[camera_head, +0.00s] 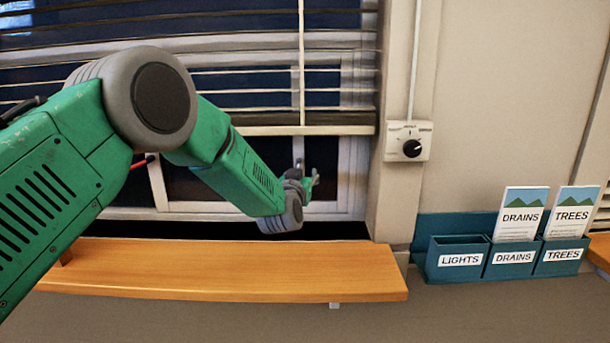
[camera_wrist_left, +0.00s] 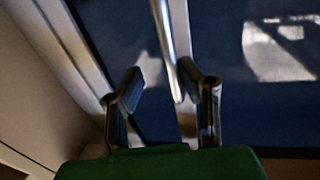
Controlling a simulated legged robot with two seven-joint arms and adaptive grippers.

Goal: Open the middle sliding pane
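The window (camera_head: 252,150) fills the back wall behind a half-lowered blind, with dark glass and pale upright frame bars. I cannot tell for sure which pane is the middle one. My left gripper (camera_head: 310,183) is at the window's lower right, below the blind, largely hidden by my wrist. In the left wrist view my left gripper (camera_wrist_left: 162,75) is open, its two dark fingers apart. A pale upright bar (camera_wrist_left: 168,45) on the glass runs down between the fingertips; I cannot tell whether they touch it. My right gripper is not in view.
A slatted blind (camera_head: 255,130) hangs just above my left wrist. A wooden shelf (camera_head: 230,270) runs below the window. To the right are a wall dial (camera_head: 407,141) and teal leaflet boxes (camera_head: 486,260) with leaflets. A pale frame post (camera_wrist_left: 65,45) stands left of the fingers.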

